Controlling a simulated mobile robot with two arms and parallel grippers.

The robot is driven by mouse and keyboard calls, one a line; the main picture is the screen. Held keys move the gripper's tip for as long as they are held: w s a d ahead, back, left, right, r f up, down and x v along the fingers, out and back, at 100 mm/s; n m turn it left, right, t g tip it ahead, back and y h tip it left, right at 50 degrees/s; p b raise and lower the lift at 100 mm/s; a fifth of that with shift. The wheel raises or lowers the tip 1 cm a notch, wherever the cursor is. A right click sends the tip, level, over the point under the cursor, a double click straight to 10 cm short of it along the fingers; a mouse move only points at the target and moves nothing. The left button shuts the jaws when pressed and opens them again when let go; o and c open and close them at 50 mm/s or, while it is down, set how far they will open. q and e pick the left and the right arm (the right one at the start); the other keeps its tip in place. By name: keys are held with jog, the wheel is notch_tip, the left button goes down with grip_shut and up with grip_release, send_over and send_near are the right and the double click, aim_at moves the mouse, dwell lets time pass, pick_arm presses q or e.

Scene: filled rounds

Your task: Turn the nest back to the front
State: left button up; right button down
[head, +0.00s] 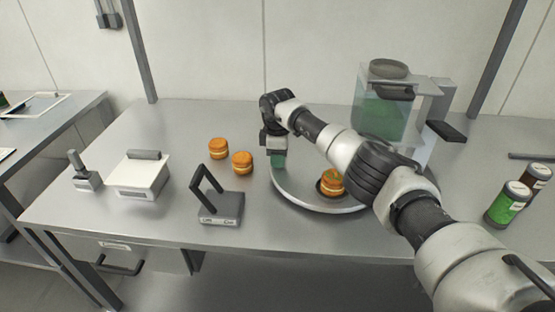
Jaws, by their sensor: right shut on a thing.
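A round grey turntable (312,204) lies on the metal table, partly hidden behind my right arm. A small dark nest (320,187) sits near its front, just left of my arm, with an orange filled round (332,179) in it. My right gripper (275,152) points down at the turntable's back left edge. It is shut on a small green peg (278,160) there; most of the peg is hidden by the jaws. My left gripper is not in view.
Two orange filled rounds (242,160) lie left of the turntable. A black-framed stand (222,210), a white lidded box (138,178) and a grey stamp-like tool (87,180) stand further left. A clear dispenser (382,115) stands behind; two jars (507,203) are at right.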

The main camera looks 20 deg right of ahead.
jog(key=shift+w+d+r, duration=0.1)
jog(key=shift+w, duration=0.15)
jog(key=shift+w+d+r+m, duration=0.1)
jog(key=shift+r+m, duration=0.05)
jog(key=shift+m, duration=0.15)
jog(key=c, duration=1.2)
grip_release()
jog(key=shift+c, duration=0.2)
jog(key=shift+o, duration=1.2)
jog(key=shift+f, duration=0.2)
notch_tip(320, 180, up, 11)
jog(key=shift+f+b, duration=0.1)
jog(key=shift+b, duration=0.75)
